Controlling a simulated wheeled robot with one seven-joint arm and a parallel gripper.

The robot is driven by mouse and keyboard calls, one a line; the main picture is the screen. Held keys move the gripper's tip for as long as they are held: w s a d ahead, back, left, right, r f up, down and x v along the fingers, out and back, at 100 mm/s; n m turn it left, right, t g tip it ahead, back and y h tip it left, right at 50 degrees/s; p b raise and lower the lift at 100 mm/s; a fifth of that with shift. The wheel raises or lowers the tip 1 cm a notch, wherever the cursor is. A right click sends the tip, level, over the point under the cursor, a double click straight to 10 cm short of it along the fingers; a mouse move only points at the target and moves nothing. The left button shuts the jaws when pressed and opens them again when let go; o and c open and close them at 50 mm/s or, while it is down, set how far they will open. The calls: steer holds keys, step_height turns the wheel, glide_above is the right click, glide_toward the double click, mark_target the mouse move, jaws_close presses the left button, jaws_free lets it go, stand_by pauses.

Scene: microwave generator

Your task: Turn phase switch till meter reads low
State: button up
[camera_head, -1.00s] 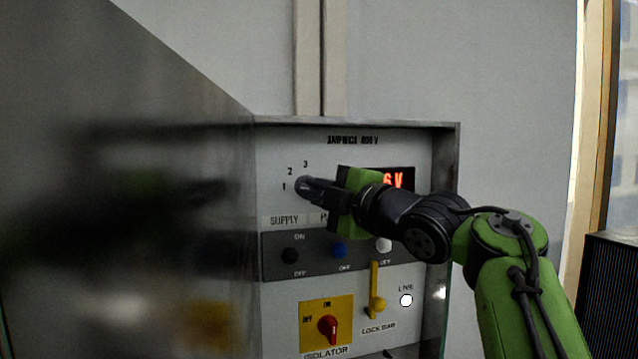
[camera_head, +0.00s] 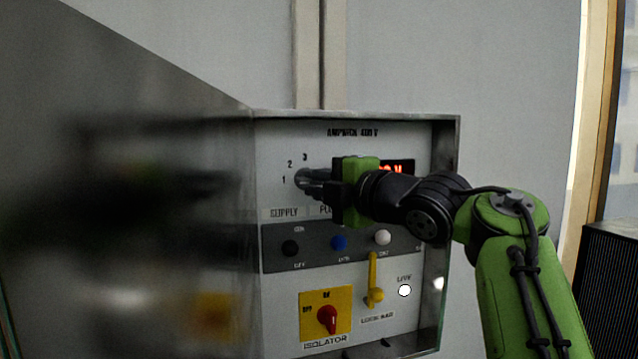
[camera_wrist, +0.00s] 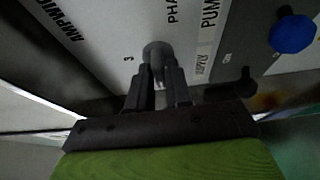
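The phase switch (camera_wrist: 157,50) is a grey round knob on the upper left of the panel, beside the printed positions 1, 2 and 3. My gripper (camera_head: 312,182) reaches it from the right. In the wrist view its two dark fingers (camera_wrist: 159,72) stand on either side of the knob and appear closed on it. The fingers cover most of the knob in the head view, so its pointer direction cannot be told. The meter (camera_head: 401,168) has red digits on black. My gripper hides its left part; a "V" and part of a digit show, but the full reading cannot be told.
Below are a dark strip with black, blue (camera_head: 338,243) and white (camera_head: 383,237) knobs, a yellow lock bar (camera_head: 374,280), a red isolator switch (camera_head: 327,319) on yellow and a white live lamp (camera_head: 404,290). A metal housing (camera_head: 450,200) frames the panel.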

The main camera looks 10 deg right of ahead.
steer(key=o, duration=0.3)
steer(key=v, duration=1.5)
steer(key=shift+s+d+p, duration=0.25)
steer(key=shift+s+p, duration=0.05)
steer(key=shift+p, duration=0.15)
